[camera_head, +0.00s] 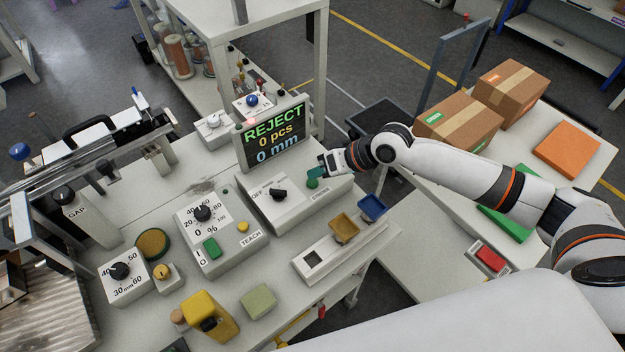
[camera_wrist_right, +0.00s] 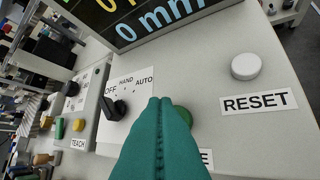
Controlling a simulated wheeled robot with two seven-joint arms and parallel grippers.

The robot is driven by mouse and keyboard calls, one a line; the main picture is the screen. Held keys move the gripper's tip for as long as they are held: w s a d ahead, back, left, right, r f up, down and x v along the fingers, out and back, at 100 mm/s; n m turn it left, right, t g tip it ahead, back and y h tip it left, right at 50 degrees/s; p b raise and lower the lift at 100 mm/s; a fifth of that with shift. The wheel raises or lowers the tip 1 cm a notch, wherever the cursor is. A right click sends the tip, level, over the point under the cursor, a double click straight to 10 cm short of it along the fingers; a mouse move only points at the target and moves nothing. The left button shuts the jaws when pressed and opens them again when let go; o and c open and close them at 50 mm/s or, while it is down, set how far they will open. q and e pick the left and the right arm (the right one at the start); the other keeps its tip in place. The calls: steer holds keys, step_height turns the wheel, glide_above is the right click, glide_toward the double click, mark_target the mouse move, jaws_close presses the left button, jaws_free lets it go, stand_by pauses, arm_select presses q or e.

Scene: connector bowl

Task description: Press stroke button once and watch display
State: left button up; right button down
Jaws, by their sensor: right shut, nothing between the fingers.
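The display (camera_head: 272,138) reads REJECT, 0 pcs and 0 mm; its lower part shows "0 mm" in the wrist view (camera_wrist_right: 160,22). The green stroke button (camera_head: 312,183) sits on the grey control box above the STROKE label. My right gripper (camera_head: 319,171) is shut and empty, with teal fingertips right by this button. In the wrist view the fingers (camera_wrist_right: 163,108) hide most of the button (camera_wrist_right: 186,115) and all but the last letter of its label. I cannot tell whether they touch it. My left gripper is not in view.
On the same box are the OFF/HAND/AUTO knob (camera_wrist_right: 115,108), left of the fingers, and a white RESET button (camera_wrist_right: 245,66), to their right. A TEACH box (camera_head: 210,235) stands to the left. A two-bin holder (camera_head: 338,245) stands in front. Cardboard boxes (camera_head: 458,122) lie on the right table.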

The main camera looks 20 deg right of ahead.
mark_target(318, 184)
steer(key=shift+f, duration=0.2)
steer(key=shift+f, duration=0.2)
steer(key=shift+f, duration=0.6)
stand_by(0.8)
steer(key=shift+r, duration=0.1)
steer(key=shift+r+p, duration=0.9)
steer(key=shift+p, duration=0.1)
step_height(318, 184, up, 5)
steer(key=p, duration=0.5)
